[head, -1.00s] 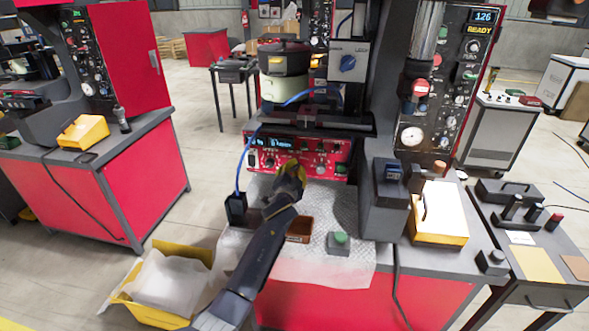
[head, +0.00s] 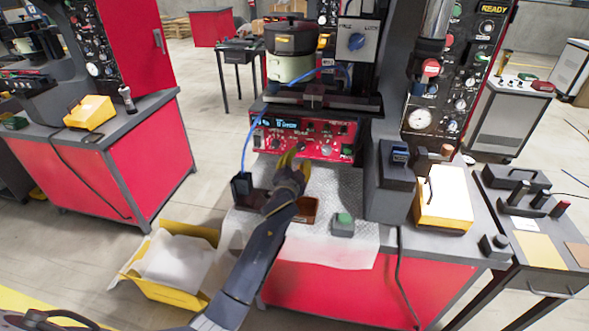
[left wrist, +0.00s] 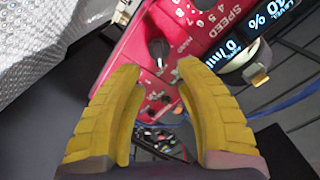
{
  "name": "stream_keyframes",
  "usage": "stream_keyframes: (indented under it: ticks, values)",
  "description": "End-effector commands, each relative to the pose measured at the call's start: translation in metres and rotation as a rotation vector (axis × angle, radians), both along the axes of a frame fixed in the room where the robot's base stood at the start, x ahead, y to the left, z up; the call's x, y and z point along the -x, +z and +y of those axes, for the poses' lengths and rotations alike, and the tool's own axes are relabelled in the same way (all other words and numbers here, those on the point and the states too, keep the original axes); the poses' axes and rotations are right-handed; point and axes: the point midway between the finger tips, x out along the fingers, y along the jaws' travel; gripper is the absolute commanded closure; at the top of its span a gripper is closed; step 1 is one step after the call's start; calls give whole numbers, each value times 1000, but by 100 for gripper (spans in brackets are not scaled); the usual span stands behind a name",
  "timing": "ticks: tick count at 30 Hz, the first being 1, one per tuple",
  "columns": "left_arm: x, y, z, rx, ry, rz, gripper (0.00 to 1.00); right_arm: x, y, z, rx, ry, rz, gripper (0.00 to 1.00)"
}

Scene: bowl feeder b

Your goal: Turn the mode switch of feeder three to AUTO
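A red control panel (head: 310,138) with a lit blue display (head: 287,123) and several knobs sits under the bowl feeder (head: 292,55) in the head view. My left gripper (head: 288,160) is at the panel's lower edge, in front of it, with its yellow fingers toward the panel. In the left wrist view the left gripper (left wrist: 160,70) is open and empty. A black knob (left wrist: 158,51) on the red panel (left wrist: 185,25) shows between and beyond the fingertips, apart from them. Printing reads SPEED beside a numbered scale. I cannot read which knob is the mode switch. My right gripper is not in view.
A blue cable (head: 248,145) runs down the panel's left side to a black box (head: 241,187). A brown tray (head: 306,210) and a green-button box (head: 343,225) lie on the mat before the panel. A yellow bin (head: 178,265) is at lower left.

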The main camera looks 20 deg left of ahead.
Motion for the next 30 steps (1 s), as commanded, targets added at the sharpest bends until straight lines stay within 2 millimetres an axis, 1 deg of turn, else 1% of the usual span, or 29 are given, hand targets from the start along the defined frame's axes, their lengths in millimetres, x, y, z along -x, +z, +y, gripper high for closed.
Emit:
stream_keyframes:
  ticks: [1,6,12,18,30]
  values:
    - [9,-1,-1,1,-1,0,66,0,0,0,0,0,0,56]
    - [33,0,-4,2,-1,-1,66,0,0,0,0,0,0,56]
    - [49,1,-6,1,-1,-1,66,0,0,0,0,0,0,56]
    - [54,1,-6,1,-1,-1,66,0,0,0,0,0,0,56]
    - [55,0,-6,1,-1,1,66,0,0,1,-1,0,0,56]
